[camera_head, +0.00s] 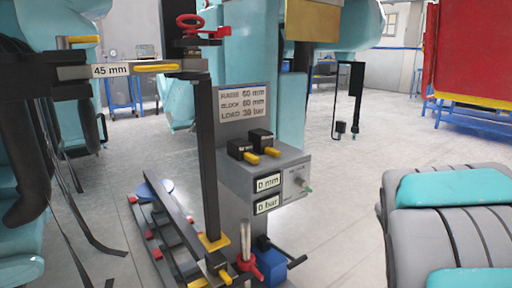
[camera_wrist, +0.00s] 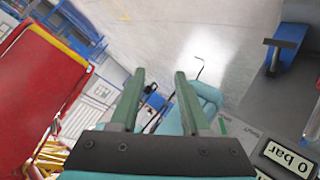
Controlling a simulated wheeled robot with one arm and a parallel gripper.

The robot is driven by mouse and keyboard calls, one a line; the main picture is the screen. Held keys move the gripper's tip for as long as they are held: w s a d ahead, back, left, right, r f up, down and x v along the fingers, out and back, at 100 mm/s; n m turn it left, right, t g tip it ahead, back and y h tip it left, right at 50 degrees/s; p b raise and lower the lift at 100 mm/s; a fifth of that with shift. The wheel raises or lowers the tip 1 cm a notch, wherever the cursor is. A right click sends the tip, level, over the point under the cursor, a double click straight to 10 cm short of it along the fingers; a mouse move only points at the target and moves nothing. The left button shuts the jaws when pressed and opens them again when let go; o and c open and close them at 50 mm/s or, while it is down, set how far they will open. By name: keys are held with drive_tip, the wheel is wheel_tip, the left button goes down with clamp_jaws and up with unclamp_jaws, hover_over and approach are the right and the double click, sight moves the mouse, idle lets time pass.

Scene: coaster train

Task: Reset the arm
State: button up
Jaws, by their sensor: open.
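In the wrist view, my gripper (camera_wrist: 160,76) is open, with two green fingers apart and nothing between them. I do not make out the gripper in the head view. A grey control box (camera_head: 262,172) stands in the middle of the head view, with two yellow-tipped black levers (camera_head: 265,146) on top. Its displays read 0 mm (camera_head: 268,183) and 0 bar (camera_head: 267,204). The 0 bar display also shows upside down at the lower right of the wrist view (camera_wrist: 288,160). I cannot tell which part, if any, the task means apart from my own arm.
A black post (camera_head: 207,160) stands left of the box, below a red handwheel (camera_head: 190,24) and a 45 mm label (camera_head: 110,71). A red panel (camera_head: 475,50) stands at the back right.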

drive_tip(key=s+a+f+g+y+p, duration=0.1)
drive_tip(key=s+a+f+g, duration=0.1)
drive_tip(key=s+a+g, duration=0.2)
drive_tip(key=s+a+f+m+g+y+p, duration=0.1)
drive_tip(key=s+a+g, duration=0.3)
drive_tip(key=s+a, duration=0.6)
drive_tip(key=s+a+f+m+g+y+p, duration=0.1)
drive_tip(key=s+a+f+g+y, duration=0.2)
drive_tip(key=s, duration=2)
drive_tip(key=a+f+g, duration=0.1)
drive_tip(key=a, duration=0.2)
drive_tip(key=shift+s+a, duration=0.35)
drive_tip(key=shift+a, duration=0.05)
